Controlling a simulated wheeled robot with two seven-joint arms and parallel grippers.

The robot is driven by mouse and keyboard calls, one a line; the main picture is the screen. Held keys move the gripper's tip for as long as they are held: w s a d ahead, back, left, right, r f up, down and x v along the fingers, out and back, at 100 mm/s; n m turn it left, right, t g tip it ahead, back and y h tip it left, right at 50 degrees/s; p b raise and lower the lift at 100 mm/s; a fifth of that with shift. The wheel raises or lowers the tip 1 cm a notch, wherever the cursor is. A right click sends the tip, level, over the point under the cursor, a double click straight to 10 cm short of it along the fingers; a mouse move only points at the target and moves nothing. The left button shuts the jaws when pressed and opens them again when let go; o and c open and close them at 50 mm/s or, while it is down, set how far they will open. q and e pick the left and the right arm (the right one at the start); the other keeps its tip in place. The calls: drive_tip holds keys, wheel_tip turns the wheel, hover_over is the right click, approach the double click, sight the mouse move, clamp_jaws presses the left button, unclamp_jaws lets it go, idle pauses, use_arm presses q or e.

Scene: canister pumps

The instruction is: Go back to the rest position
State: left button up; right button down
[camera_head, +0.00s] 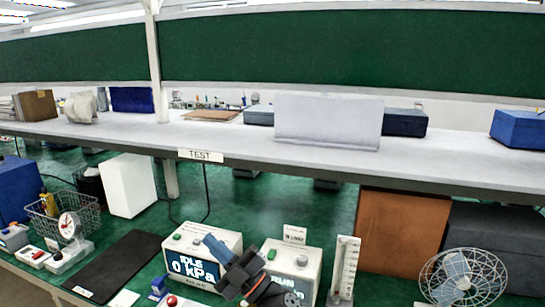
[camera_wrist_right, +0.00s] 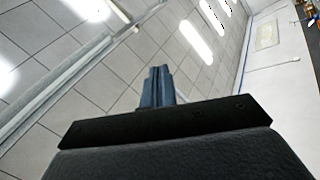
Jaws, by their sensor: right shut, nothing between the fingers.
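My right gripper (camera_head: 213,244) is in the lower middle of the head view, its blue fingers pointing up and to the left. The fingers are together with nothing between them. It overlaps the front of the white unit reading "IDLE 0 kPa" (camera_head: 180,248) and the left edge of a second white unit (camera_head: 309,262); whether it touches either cannot be told. In the right wrist view the closed blue fingers (camera_wrist_right: 157,86) point toward the ceiling. My left gripper is not in view.
A shelf (camera_head: 330,165) labelled "TEST" runs above the green bench, with boxes on it. A flow meter (camera_head: 344,268) and a wire fan (camera_head: 462,276) stand to the right. A black mat (camera_head: 118,262), a wire basket (camera_head: 88,213) and a dial gauge (camera_head: 68,227) are left.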

drive_tip(key=d+f+m+t+h, duration=0.4)
drive_tip(key=d+f+m+h, duration=1.55)
drive_tip(key=d+f, duration=0.3)
drive_tip(key=s+d+f+m+g+h, duration=0.1)
drive_tip(key=s+d+f+g, duration=0.4)
drive_tip(key=s, duration=0.4)
drive_tip(key=s+d+f+g, duration=0.2)
drive_tip(key=s+f+g, duration=0.1)
drive_tip(key=s+f, duration=0.45)
drive_tip(key=s+d+f+m+g+h, duration=0.1)
drive_tip(key=s+d+f+g, duration=0.35)
drive_tip(key=s, duration=0.45)
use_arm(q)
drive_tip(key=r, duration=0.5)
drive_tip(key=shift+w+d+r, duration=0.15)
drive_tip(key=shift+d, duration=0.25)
use_arm(e)
drive_tip(key=s+a+f+g, duration=0.1)
drive_tip(key=s+a+f, duration=0.1)
drive_tip(key=f, duration=1.7)
drive_tip(key=s+a+f+g, duration=0.1)
drive_tip(key=s+a+f, duration=0.1)
drive_tip(key=f, duration=1.7)
drive_tip(key=shift+s+f, duration=0.15)
drive_tip(key=shift+s, duration=0.55)
